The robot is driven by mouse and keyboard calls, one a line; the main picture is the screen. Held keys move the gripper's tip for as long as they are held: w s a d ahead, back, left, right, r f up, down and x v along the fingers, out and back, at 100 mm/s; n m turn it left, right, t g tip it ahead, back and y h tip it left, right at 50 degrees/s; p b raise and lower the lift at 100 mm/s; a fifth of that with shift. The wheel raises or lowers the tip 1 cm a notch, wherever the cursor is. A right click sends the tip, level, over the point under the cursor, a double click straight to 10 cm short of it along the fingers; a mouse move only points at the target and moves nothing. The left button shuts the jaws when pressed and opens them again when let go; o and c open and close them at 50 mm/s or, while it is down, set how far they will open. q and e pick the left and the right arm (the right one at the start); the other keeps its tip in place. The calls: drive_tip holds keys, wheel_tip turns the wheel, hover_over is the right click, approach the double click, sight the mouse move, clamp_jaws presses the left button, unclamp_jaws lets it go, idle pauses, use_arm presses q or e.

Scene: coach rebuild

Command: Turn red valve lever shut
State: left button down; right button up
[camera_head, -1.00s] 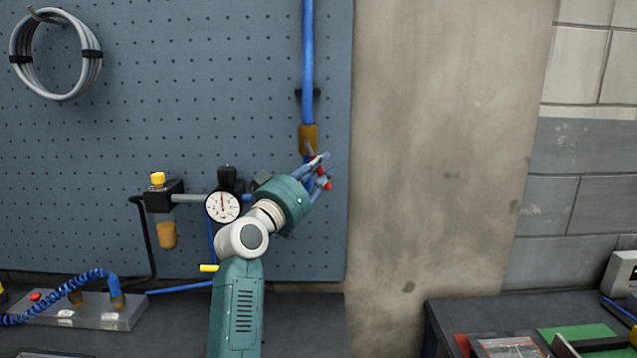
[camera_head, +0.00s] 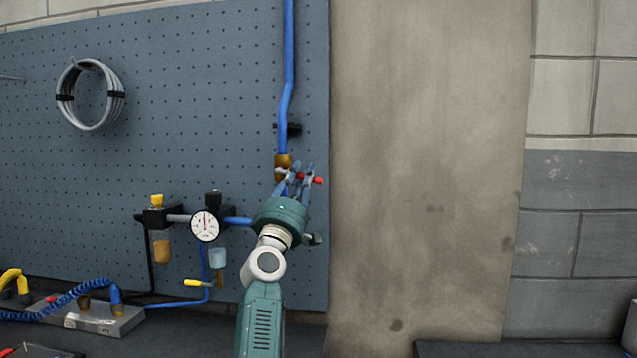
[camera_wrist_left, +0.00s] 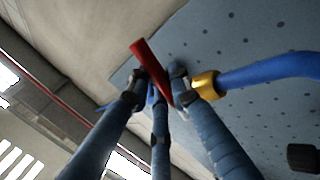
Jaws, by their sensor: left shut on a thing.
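The red valve lever (camera_head: 318,180) is at the lower end of the blue hose, below a brass fitting (camera_head: 282,161), near the pegboard's right edge. Its red end sticks out to the right past my fingers, roughly level. My left gripper (camera_head: 298,174) reaches up to it from below with blue-grey fingers and is shut on it. In the left wrist view the red lever (camera_wrist_left: 147,62) passes between the fingers of the gripper (camera_wrist_left: 158,84), beside the brass fitting (camera_wrist_left: 205,84). The valve body is mostly hidden by the fingers. My right gripper is not in view.
A pressure gauge (camera_head: 205,226) and a yellow-capped regulator (camera_head: 157,214) stand left of my arm. The blue hose (camera_head: 288,70) runs up the pegboard (camera_head: 200,90). A coiled grey tube (camera_head: 91,95) hangs at upper left. The wall to the right (camera_head: 430,150) is bare.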

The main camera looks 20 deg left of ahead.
use_arm(q)
drive_tip(key=n+y+p, duration=0.1)
drive_tip(key=n, duration=0.1)
drive_tip(key=r+n+y, duration=0.1)
drive_tip(key=y, duration=0.1)
drive_tip(key=shift+d+n+p, duration=0.1)
drive_tip(key=shift+n+p, duration=0.3)
drive_tip(key=shift+r+n+g, duration=0.15)
drive_tip(key=shift+n+g, duration=0.15)
drive_tip(key=shift+n, duration=0.1)
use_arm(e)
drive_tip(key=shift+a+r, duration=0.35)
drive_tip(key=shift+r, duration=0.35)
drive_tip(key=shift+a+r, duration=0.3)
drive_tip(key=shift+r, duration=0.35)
use_arm(q)
drive_tip(key=c, duration=1.6)
unclamp_jaws()
drive_tip(key=shift+y, duration=0.4)
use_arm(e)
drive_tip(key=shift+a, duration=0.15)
use_arm(q)
drive_tip(key=v, duration=1.2)
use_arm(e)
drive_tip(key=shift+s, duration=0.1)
